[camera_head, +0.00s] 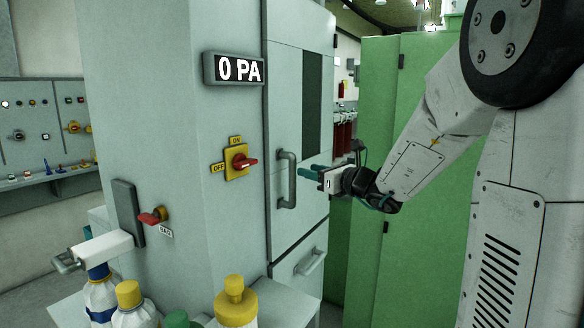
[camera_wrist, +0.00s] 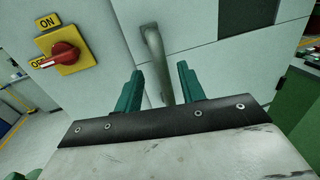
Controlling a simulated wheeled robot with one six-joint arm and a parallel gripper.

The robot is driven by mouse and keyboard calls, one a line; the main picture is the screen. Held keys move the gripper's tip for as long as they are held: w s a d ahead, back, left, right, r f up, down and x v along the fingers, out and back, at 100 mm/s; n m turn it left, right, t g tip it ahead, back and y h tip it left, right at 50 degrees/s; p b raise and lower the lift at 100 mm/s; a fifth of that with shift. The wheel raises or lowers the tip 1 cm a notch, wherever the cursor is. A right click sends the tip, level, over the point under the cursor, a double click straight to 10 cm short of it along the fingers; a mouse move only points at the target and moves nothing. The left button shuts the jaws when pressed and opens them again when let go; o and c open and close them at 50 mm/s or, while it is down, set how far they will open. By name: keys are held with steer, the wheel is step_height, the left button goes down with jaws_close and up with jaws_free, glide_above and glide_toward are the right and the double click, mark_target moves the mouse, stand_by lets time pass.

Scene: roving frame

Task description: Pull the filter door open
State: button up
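The filter door (camera_head: 285,95) is a pale grey upper cabinet door with a dark window strip, and it looks shut. Its vertical grey bar handle (camera_head: 289,180) stands near the door's left edge. My gripper (camera_head: 304,171) is just right of the handle in the head view, with its teal fingers pointing left toward it. In the wrist view the fingers of my gripper (camera_wrist: 160,70) are spread apart, and the handle (camera_wrist: 155,50) shows between them. Neither finger is seen pressing on the bar. How deep the bar sits between the fingers I cannot tell.
A yellow rotary switch with a red knob (camera_head: 240,161) sits left of the handle, under a "0 PA" display (camera_head: 235,69). A lower door with its own handle (camera_head: 311,262) is below. A green cabinet (camera_head: 405,250) stands at the right. Bottles (camera_head: 236,303) stand at the front left.

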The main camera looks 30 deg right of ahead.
steer(key=x, duration=0.7)
steer(key=shift+w, duration=0.25)
steer(key=shift+a, duration=0.1)
jaws_close()
